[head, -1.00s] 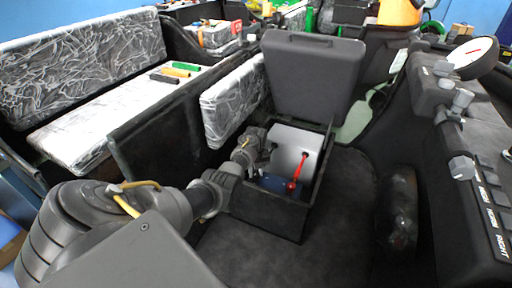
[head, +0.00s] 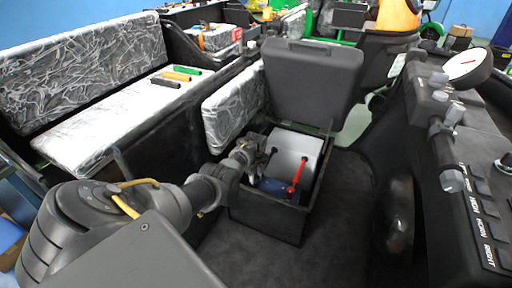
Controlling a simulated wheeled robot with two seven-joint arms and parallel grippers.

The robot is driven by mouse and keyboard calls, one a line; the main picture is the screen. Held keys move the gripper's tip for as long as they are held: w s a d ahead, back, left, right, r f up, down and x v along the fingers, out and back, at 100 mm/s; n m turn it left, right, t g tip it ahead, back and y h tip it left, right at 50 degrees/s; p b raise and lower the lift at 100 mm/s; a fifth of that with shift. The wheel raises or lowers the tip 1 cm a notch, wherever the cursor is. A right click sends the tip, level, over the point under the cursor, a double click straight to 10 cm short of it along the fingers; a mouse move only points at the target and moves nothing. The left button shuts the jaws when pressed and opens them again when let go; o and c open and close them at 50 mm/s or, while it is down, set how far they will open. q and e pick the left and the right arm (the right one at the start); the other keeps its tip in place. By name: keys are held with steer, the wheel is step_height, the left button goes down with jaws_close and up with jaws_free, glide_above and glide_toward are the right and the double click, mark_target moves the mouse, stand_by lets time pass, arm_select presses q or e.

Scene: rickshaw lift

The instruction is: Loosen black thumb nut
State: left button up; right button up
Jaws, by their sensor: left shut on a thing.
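An open black box (head: 268,224) stands on the dark floor with its lid (head: 312,82) raised behind it. In it are a silver-grey unit (head: 297,145), a red-handled lever (head: 297,177) and a blue part (head: 271,187). My left gripper (head: 262,160) reaches into the box from the left, at the left side of the silver unit. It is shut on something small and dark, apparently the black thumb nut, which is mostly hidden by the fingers. My right gripper is not in view.
A padded bench (head: 110,128) wrapped in plastic is at the left, with green, orange and black bars (head: 177,76) on it. A dark console (head: 470,190) with labelled switches and a round gauge fills the right. Dark floor is clear in front of the box.

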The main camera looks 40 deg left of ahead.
arm_select(q)
steer(key=n, duration=0.2)
steer(key=shift+r+n+p, duration=0.1)
steer(key=shift+n+p, duration=0.25)
steer(key=shift+n, duration=0.95)
steer(key=n+p, duration=0.1)
steer(key=n, duration=0.3)
steer(key=shift+n, duration=0.3)
steer(key=n, duration=0.3)
steer(key=shift+n, duration=0.3)
steer(key=n, duration=0.4)
steer(key=shift+p, duration=0.35)
steer(key=shift+n, duration=2.3)
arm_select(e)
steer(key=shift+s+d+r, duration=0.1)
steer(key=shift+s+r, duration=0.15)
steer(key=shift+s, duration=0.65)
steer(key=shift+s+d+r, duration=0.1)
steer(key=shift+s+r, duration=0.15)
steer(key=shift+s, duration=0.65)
